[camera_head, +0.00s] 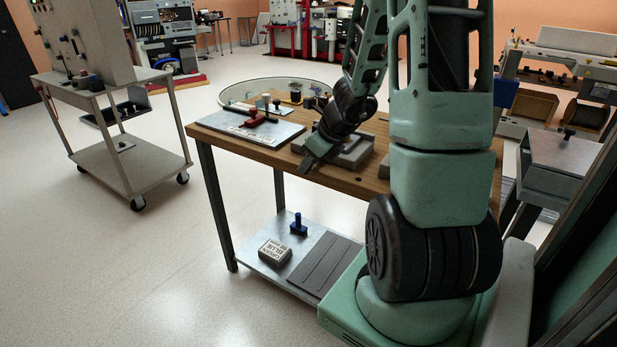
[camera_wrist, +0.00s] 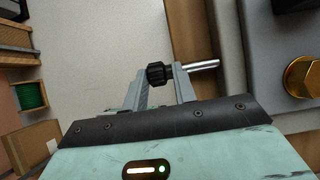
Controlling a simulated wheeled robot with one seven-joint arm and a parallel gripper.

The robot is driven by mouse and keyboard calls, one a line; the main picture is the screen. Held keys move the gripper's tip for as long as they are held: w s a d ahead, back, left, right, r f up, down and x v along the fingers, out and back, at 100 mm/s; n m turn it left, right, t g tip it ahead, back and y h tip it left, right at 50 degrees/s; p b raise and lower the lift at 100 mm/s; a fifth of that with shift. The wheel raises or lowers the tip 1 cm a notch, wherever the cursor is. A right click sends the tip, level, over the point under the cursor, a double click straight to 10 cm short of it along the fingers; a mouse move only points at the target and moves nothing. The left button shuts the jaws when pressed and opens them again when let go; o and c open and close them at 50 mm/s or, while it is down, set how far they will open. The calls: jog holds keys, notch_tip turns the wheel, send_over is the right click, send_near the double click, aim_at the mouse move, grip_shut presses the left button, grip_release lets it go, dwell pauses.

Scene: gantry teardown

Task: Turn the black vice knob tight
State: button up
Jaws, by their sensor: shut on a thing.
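The black vice knob (camera_wrist: 158,73) is ribbed and sits on the end of a shiny metal rod (camera_wrist: 205,65) in the wrist view. My gripper (camera_wrist: 163,82) has its two grey fingers on either side of the knob and is shut on it. In the head view, my gripper (camera_head: 312,163) is at the front edge of the wooden table, at the near left of the grey vice (camera_head: 354,152). The knob is hidden there by my gripper. The vice body (camera_wrist: 240,50) also shows at the right of the wrist view, partly cut off.
A grey plate (camera_head: 240,131) with a red-handled tool (camera_head: 256,118) lies on the wooden table (camera_head: 200,131), left of the vice. A brass-coloured hex part (camera_wrist: 302,76) is at the wrist view's right edge. A trolley (camera_head: 125,165) stands left; the floor between is clear.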

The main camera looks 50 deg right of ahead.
jog(key=shift+s+d+f+t+b, duration=0.15)
jog(key=shift+f+t+b, duration=0.35)
jog(key=shift+b, duration=1.45)
jog(key=shift+s+f+t+b, duration=0.2)
jog(key=shift+t+b, duration=0.6)
jog(key=shift+b, duration=1.15)
jog(key=t+b, duration=0.1)
jog(key=b, duration=0.3)
jog(key=t+b, duration=0.2)
jog(key=b, duration=0.2)
jog(key=shift+s+f, duration=0.2)
jog(key=shift+f, duration=0.2)
jog(key=t+b, duration=0.2)
jog(key=b, duration=0.3)
jog(key=shift+s+f+t+b, duration=0.1)
jog(key=shift+t+b, duration=0.7)
jog(key=shift+b, duration=0.4)
jog(key=shift+o, duration=0.2)
jog(key=o, duration=1)
jog(key=shift+c, duration=0.2)
jog(key=shift+r, duration=0.2)
jog(key=shift+s+r+y, duration=0.1)
jog(key=shift+y, duration=0.2)
